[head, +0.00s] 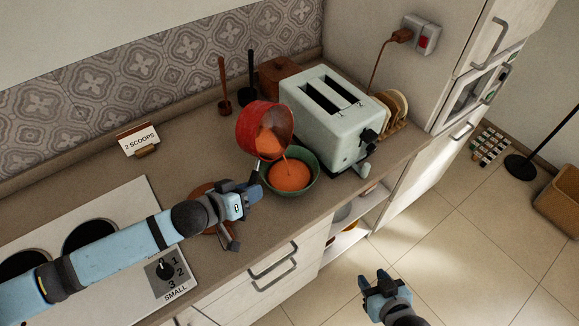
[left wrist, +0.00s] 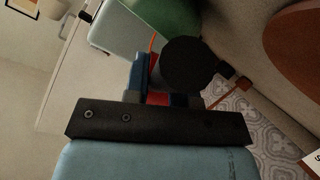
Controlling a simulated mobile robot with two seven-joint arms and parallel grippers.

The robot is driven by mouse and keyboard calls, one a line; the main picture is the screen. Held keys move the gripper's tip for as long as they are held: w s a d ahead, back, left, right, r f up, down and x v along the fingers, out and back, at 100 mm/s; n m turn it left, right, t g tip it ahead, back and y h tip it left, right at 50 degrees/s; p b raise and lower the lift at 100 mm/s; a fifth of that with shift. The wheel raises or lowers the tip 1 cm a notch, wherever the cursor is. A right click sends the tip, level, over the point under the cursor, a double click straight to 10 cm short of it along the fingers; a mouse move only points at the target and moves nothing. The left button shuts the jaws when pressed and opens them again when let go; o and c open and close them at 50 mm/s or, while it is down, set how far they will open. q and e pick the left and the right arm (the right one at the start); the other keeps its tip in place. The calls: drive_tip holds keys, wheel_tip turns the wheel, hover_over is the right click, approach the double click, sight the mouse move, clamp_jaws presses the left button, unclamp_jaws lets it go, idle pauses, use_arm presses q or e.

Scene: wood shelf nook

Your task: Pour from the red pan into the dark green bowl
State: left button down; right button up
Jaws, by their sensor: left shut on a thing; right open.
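The red pan (head: 258,115) is tipped on its side above the dark green bowl (head: 315,168) on the counter. Orange liquid shows inside the pan, and a thin orange stream runs from its rim into the bowl. Orange liquid covers much of the bowl's inside. My left gripper (head: 250,191) is shut on the pan, just left of the bowl; the grip itself is mostly hidden. In the left wrist view the dark green bowl (left wrist: 168,16) and the orange stream show beyond the fingers. My right gripper (head: 378,284) is open and empty over the floor, away from the counter.
A pale green toaster (head: 312,105) stands close behind and right of the bowl. A card (head: 138,139) reads "2 SCOOPS". Two upright utensils, a wooden box (head: 279,75) and a rack (head: 391,108) are near the wall. The hob (head: 100,250) lies left.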

use_arm(q)
drive_tip(key=shift+s+d+f+m+b, duration=0.2)
drive_tip(key=shift+d+f+m+b, duration=0.2)
drive_tip(key=shift+b, duration=0.25)
drive_tip(key=shift+y, duration=0.3)
drive_tip(key=shift+p, duration=0.45)
drive_tip(key=shift+w+a+m+t+y+p, duration=0.1)
drive_tip(key=shift+m+t+y+p, duration=0.5)
drive_tip(key=shift+m+p, duration=0.25)
idle(1.1)
